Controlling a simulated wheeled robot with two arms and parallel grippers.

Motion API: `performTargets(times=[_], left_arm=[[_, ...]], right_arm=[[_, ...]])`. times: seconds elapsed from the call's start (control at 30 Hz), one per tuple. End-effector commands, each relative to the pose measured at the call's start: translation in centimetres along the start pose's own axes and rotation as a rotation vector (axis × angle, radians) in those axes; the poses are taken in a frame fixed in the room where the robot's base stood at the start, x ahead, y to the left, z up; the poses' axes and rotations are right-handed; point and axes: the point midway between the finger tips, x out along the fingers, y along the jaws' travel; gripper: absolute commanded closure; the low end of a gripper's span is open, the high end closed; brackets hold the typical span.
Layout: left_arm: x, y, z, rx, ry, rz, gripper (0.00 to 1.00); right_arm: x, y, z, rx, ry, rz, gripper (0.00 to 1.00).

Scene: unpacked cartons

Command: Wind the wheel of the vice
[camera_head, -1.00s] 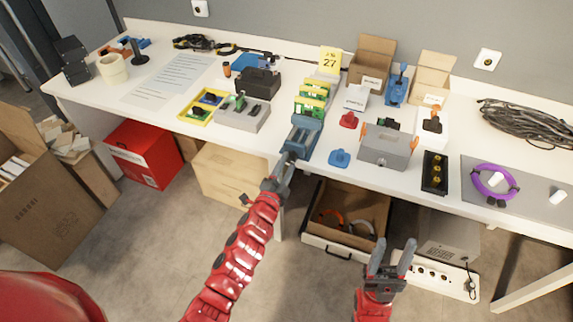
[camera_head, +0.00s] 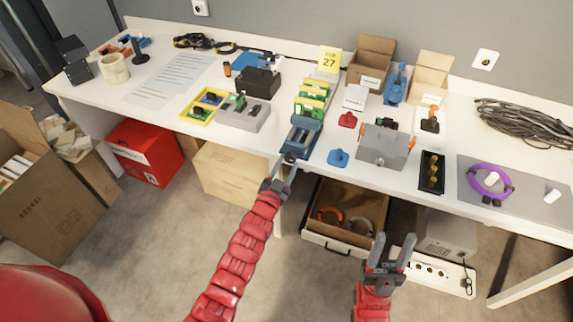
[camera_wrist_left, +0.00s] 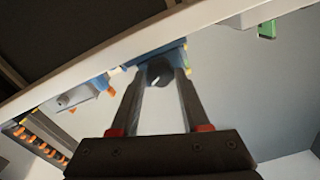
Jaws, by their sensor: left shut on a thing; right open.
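The blue vice (camera_head: 303,135) stands at the front edge of the white table, near its middle. Its dark wheel (camera_wrist_left: 158,73) faces out over the edge, and the blue vice body (camera_wrist_left: 173,53) shows behind it in the left wrist view. My left gripper (camera_head: 287,164) reaches up from the front. In the left wrist view its two fingers (camera_wrist_left: 159,80) are shut on the wheel, one on each side. The fingers hide part of the wheel in the head view. My right gripper (camera_head: 393,248) is open and empty, low in front of the table.
Green circuit boards (camera_head: 311,100) stand just behind the vice. A blue knob-like piece (camera_head: 338,158) and a grey box (camera_head: 384,146) lie to its right. An open drawer (camera_head: 340,229) juts out below the table, between my two grippers. The floor in front is clear.

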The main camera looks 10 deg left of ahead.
Motion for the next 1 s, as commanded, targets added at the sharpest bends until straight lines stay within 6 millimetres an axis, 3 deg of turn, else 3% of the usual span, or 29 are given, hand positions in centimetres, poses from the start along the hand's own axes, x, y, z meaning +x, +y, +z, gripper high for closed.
performTargets(times=[0.67,0.7,0.87,1.0], left_arm=[[-0.06,0.09,0.21,-0.063,-0.004,0.001,1.0],[-0.06,0.09,0.21,-0.063,-0.004,0.001,0.51],[-0.04,0.07,0.14,-0.062,-0.003,0.001,0.24],[-0.02,0.05,0.08,-0.062,-0.001,0.001,0.24]], right_arm=[[0.05,0.0,-0.01,0.0,0.0,0.0,0.5],[0.05,0.0,0.0,0.0,0.0,0.0,0.5],[0.06,0.0,-0.01,0.0,0.0,0.0,0.5],[0.06,0.0,-0.01,0.0,0.0,0.0,0.5]])
